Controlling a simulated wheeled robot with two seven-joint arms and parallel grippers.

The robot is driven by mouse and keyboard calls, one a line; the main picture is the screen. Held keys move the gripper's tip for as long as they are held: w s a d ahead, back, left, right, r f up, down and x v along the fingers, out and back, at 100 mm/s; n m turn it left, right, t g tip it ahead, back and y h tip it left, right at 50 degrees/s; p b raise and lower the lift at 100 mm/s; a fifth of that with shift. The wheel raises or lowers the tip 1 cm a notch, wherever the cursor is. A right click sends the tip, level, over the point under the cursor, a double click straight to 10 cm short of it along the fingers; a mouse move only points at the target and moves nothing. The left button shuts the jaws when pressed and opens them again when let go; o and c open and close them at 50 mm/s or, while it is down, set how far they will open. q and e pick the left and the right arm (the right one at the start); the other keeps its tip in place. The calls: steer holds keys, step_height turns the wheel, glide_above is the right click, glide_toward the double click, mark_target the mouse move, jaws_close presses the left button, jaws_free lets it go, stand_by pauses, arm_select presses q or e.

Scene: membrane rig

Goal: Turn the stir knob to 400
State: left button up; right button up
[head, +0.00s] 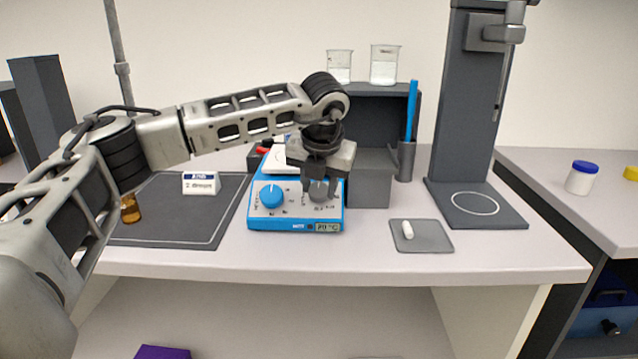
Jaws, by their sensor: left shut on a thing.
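A blue hotplate stirrer (257,219) stands on the bench at the middle of the head view. Its front panel carries a blue knob (271,196) on the left and a grey knob (318,191) on the right. A small display (327,227) below the grey knob appears to read 20 °C. My left gripper (319,190) reaches down from above and is shut on the grey knob. Its fingers hide part of that knob and its scale, so the setting cannot be read. My right gripper is out of view.
A dark mat (160,232) with a small white-and-blue box (199,183) and an amber vial (130,209) lies left. A grey pad (424,243) with a white piece (407,230) lies right, before a dark stand (465,130). Beakers (384,66) top a grey shelf (375,90) behind.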

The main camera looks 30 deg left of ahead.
arm_select(q)
steer(key=m, duration=0.3)
steer(key=shift+d+m+y+p, duration=0.15)
steer(key=shift+m+y+p, duration=0.15)
steer(key=shift+y, duration=0.1)
steer(key=m, duration=0.4)
steer(key=shift+d+y, duration=0.1)
steer(key=shift+y, duration=0.3)
steer(key=m, duration=0.4)
steer(key=shift+d+m+y+p, duration=0.1)
steer(key=shift+m+y+p, duration=0.3)
steer(key=shift+s+f+m+t, duration=0.1)
steer(key=shift+m+t, duration=0.4)
steer(key=shift+m, duration=1.6)
steer(key=o, duration=1)
steer(key=shift+d, duration=0.1)
